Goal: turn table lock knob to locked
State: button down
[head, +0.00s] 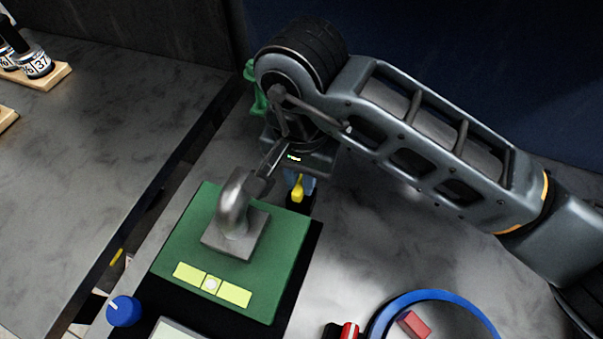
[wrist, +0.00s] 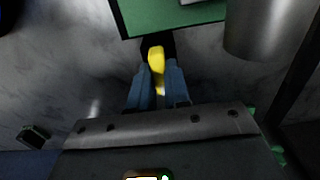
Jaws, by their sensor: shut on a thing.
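The table lock knob appears to be the yellow lever (head: 298,188) on a dark base beside the far right corner of the green tilting plate (head: 262,290). In the wrist view the yellow lever (wrist: 156,59) stands between the blue fingers of my gripper (wrist: 158,75). The fingers are closed on it from both sides. In the head view my gripper (head: 300,178) is mostly hidden under my wrist, with a little blue finger showing behind the lever. The lever's lower part and any lock marking are hidden or too small to read.
A grey metal bent piece (head: 235,215) stands on the green plate close to my wrist. A blue dial (head: 124,311) is at the front left. A blue ring (head: 440,297) with a red block (head: 413,324) lies at the front right. The grey bench between is mostly clear.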

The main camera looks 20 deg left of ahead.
jog(key=shift+f+m+b, duration=0.15)
jog(key=shift+m+b, duration=0.15)
jog(key=shift+b, duration=0.25)
jog(key=m+b, duration=0.1)
jog(key=b, duration=0.2)
jog(key=shift+w+f+m, duration=0.1)
jog(key=shift+f+m, duration=0.05)
jog(key=shift+m, duration=0.25)
jog(key=m+b, duration=1.1)
jog(key=shift+m, duration=0.4)
jog(key=shift+r+m+b, duration=0.25)
jog(key=shift+m+b, duration=1.2)
jog(key=shift+m, duration=0.35)
jog(key=shift+r, duration=0.1)
jog(key=c, duration=1.1)
grip_release()
